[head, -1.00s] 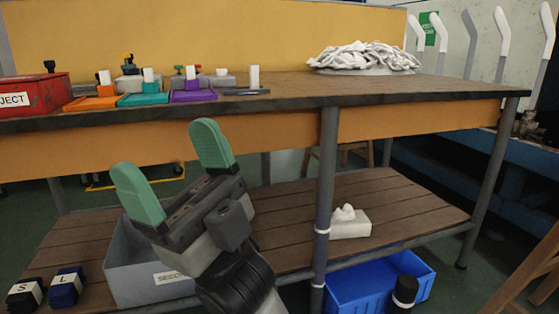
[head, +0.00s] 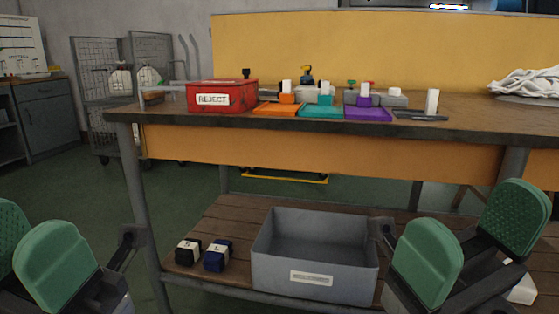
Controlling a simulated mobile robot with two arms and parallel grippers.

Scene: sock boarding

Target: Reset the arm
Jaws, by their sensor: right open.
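My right gripper (head: 472,240) is at the lower right of the head view, in front of the table's lower shelf. Its two green fingers stand apart with nothing between them. My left gripper (head: 28,248) is at the lower left, partly cut off by the picture edge. Its green fingers look apart, with nothing seen between them. Both grippers are below the tabletop and clear of the things on it.
The table (head: 165,118) carries a red REJECT box (head: 225,97), orange, teal (head: 321,111) and purple (head: 367,114) trays, and white socks (head: 526,82). A grey bin (head: 315,262) and S (head: 187,252) and L (head: 217,256) blocks sit on the lower shelf.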

